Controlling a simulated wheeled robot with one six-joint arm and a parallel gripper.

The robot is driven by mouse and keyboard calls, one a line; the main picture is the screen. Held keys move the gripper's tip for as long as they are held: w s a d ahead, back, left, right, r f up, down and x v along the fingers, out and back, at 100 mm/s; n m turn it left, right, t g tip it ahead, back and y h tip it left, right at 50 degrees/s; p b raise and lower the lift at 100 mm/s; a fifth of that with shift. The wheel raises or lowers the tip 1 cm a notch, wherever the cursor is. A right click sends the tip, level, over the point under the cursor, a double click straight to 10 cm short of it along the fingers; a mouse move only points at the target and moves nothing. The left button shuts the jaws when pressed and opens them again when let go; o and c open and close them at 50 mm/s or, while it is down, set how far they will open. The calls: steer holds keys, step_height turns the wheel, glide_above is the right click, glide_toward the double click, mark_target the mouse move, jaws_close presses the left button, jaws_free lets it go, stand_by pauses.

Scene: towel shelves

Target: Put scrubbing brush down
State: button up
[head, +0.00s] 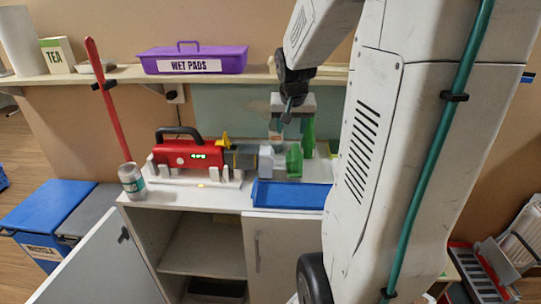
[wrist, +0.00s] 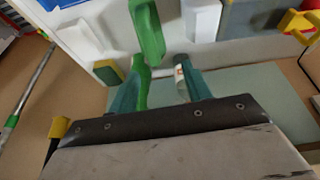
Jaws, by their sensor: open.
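My gripper (head: 291,128) points down over the back of the white counter (head: 215,197) in the head view. In the wrist view its two teal fingers (wrist: 160,74) stand apart, with a gap between them. A green object (head: 294,160), likely the scrubbing brush, stands on the counter just below my gripper. It also shows in the wrist view (wrist: 149,32), beyond the fingertips. Another green piece (head: 307,138) is beside the right finger. I cannot tell whether it touches the finger. Bristles are not visible.
A blue tray (head: 290,196) lies at the counter's front edge. A red device (head: 188,154) and a jar (head: 131,181) stand to the left. A purple box (head: 192,58) is on the shelf above. A green and yellow sponge (wrist: 108,72) lies near my fingers.

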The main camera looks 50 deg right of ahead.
mark_target(295, 150)
steer(key=d, duration=0.1)
steer(key=d+f, duration=0.1)
steer(key=shift+w+d+f+m, duration=0.1)
steer(key=shift+d+f+m, duration=0.2)
steer(key=x, duration=0.5)
steer(key=shift+f, duration=0.2)
steer(key=shift+s+x, duration=0.15)
steer(key=shift+x, duration=1.3)
steer(key=shift+s+x, duration=0.2)
steer(key=shift+x, duration=1.25)
steer(key=shift+a+f, duration=0.1)
steer(key=shift+a, duration=0.1)
jaws_close()
